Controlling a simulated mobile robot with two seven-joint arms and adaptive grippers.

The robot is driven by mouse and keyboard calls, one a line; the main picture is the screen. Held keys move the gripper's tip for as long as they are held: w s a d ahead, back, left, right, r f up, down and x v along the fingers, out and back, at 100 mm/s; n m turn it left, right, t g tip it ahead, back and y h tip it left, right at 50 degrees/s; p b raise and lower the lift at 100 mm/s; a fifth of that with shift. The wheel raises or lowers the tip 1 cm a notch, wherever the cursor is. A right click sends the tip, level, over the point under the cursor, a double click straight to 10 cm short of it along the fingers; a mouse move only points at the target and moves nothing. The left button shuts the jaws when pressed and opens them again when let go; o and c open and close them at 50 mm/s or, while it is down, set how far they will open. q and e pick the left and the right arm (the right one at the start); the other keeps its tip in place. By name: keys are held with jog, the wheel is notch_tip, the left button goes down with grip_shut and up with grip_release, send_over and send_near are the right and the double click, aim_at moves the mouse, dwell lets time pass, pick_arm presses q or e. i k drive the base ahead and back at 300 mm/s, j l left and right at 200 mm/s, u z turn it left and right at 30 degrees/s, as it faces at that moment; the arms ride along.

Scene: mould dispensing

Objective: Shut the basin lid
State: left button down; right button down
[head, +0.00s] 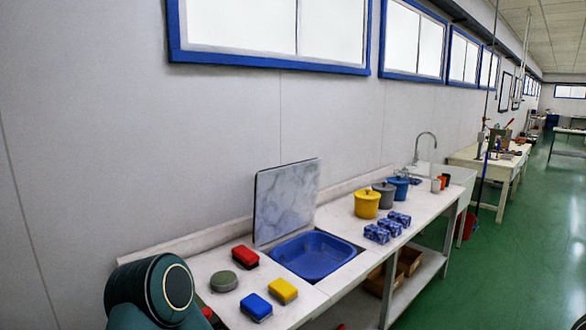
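The blue basin (318,256) is set into the white counter and is open and looks empty. Its lid (287,200), a flat grey marbled panel, stands nearly upright at the basin's back left edge, near the wall. A green and dark arm part of mine (165,290) shows at the lower left, in front of the counter. Neither gripper shows in the head view.
Red (245,257), yellow (283,291) and blue (256,307) blocks and a round grey-green piece (223,281) lie left of the basin. Right of it are blue patterned blocks (377,233) and yellow (367,204), grey (384,194) and blue (398,187) lidded pots. A tap (427,137) stands farther back.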

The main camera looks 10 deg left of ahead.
aim_at(284, 196)
jog(key=i+l+u, duration=0.1)
jog(key=i+l, duration=0.25)
jog(key=i+l+u, duration=0.15)
jog(key=i+l, duration=0.2)
jog(key=i+l+u, duration=0.1)
jog(key=i+l, duration=0.3)
jog(key=i+l+u, duration=0.15)
jog(key=i+l, duration=0.2)
jog(key=i+l+u, duration=0.1)
jog(key=i+l, duration=0.2)
jog(key=l, duration=0.3)
jog(key=i+l+u, duration=0.1)
jog(key=i+l, duration=0.2)
jog(key=l, duration=0.15)
